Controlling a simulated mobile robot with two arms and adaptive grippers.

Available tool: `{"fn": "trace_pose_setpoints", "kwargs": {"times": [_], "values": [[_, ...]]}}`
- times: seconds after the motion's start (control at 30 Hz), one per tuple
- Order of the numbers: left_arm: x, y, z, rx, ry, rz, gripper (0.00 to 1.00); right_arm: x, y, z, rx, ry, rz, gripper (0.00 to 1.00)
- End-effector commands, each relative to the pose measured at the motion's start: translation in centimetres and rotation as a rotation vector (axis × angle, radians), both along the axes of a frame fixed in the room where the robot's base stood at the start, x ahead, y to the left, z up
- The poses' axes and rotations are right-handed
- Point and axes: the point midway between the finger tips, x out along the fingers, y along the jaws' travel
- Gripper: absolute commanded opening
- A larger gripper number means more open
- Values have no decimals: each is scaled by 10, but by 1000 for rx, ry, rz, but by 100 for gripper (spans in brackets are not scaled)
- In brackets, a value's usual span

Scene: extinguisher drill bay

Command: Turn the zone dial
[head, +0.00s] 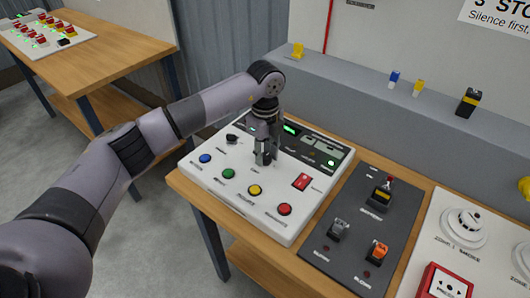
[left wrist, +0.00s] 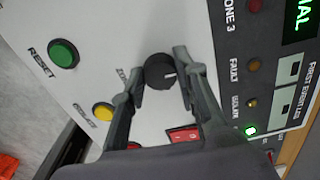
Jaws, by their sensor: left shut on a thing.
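The zone dial (left wrist: 158,72) is a round black knob with a white pointer line, on a light control panel (head: 238,193). My left gripper (head: 264,158) comes down on the panel from above, and its fingers hide the dial in the head view. In the left wrist view the left gripper (left wrist: 160,75) has one finger on each side of the dial and is shut on it. The white line shows between the fingertips. The label beside the dial is mostly covered by a finger. My right gripper is in neither view.
Blue (head: 205,158), green (head: 228,174), yellow (head: 254,190) and red (head: 284,209) buttons line the panel front. A red rocker switch (head: 301,181) sits right of the gripper, a black knob (head: 232,139) left. A dark switch panel (head: 358,228) stands to the right.

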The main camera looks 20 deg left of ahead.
Motion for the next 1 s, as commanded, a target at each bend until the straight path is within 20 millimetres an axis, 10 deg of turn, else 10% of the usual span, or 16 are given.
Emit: {"fn": "trace_pose_setpoints", "kwargs": {"times": [0.77,0.8,1.0], "values": [[1,0,2,-1,-5,107,1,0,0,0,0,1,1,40],[1,0,2,-2,-5,107,30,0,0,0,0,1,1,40],[1,0,1,-1,-3,106,43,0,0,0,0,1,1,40]]}}
